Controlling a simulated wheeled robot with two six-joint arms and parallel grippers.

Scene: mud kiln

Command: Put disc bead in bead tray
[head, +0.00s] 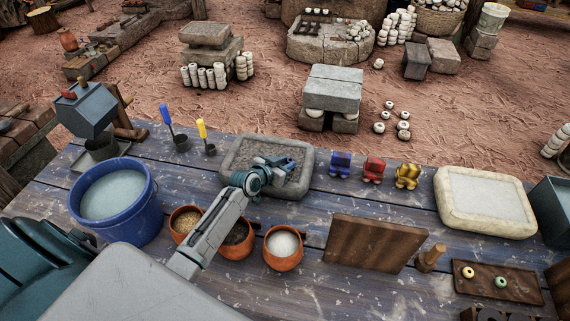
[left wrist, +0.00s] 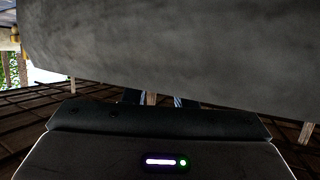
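The bead tray seems to be the dark wooden board (head: 522,287) at the lower right of the head view. A yellow round bead (head: 467,271) and a green round bead (head: 500,282) sit on it. I cannot make out which thing is the disc bead. My left gripper (head: 284,165) is over the grey stone tray (head: 236,148), far left of the board. Its fingers look apart, with background between them in the left wrist view (left wrist: 155,99). The floor of the stone tray is partly hidden by the gripper. My right gripper is not in view.
A blue bucket (head: 128,215) stands left, and clay bowls, one with white powder (head: 283,245), stand below my gripper. Blue, red and yellow blocks (head: 373,170) line the back.

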